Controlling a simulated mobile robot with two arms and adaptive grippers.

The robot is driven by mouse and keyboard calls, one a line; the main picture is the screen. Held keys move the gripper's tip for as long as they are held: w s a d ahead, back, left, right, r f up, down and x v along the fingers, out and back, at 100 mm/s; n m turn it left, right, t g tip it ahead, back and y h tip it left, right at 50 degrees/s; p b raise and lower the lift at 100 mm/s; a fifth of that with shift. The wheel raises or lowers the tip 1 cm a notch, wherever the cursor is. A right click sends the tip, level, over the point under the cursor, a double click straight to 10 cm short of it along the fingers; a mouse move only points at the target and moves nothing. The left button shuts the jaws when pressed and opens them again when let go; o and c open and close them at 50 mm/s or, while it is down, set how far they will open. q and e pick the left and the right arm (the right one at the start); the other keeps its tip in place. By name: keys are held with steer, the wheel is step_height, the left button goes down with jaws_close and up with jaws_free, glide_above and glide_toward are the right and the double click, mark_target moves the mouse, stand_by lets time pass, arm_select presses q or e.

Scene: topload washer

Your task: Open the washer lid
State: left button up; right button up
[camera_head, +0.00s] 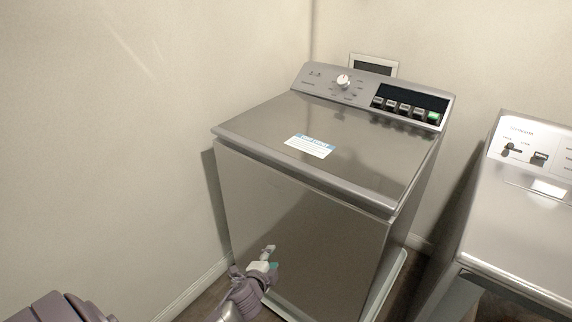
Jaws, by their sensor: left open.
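The washer (300,225) is a grey metallic top-loader standing against the back wall. Its lid (375,150) lies flat and shut on top, with a blue and white label (310,146) on it. The lid's front edge juts slightly over the front panel. My left gripper (268,255) is open and empty in front of the lower part of the front panel, well below the lid edge. I cannot tell whether it touches the panel. My right gripper is not in view.
The washer's control panel (372,93) with a white knob (343,81) and several buttons rises behind the lid. A second light grey appliance (520,220) stands to the right across a narrow gap. A wall (130,150) is close on the left. The space above the lid is clear.

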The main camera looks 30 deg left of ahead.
mark_target(285, 165)
arm_select(q)
steer(key=w+a+r+m+t+y, duration=0.1)
steer(key=w+r+t, duration=0.1)
steer(key=r, duration=0.9)
steer(key=w+a+r+m+t+y, duration=0.1)
steer(key=w+r+m+t, duration=0.15)
steer(key=r, duration=0.85)
steer(key=shift+n, duration=0.35)
steer(key=x, duration=1.1)
steer(key=shift+w+f, duration=0.1)
steer(key=shift+w, duration=0.2)
steer(key=shift+w+a, duration=0.25)
steer(key=shift+w, duration=0.45)
jaws_close()
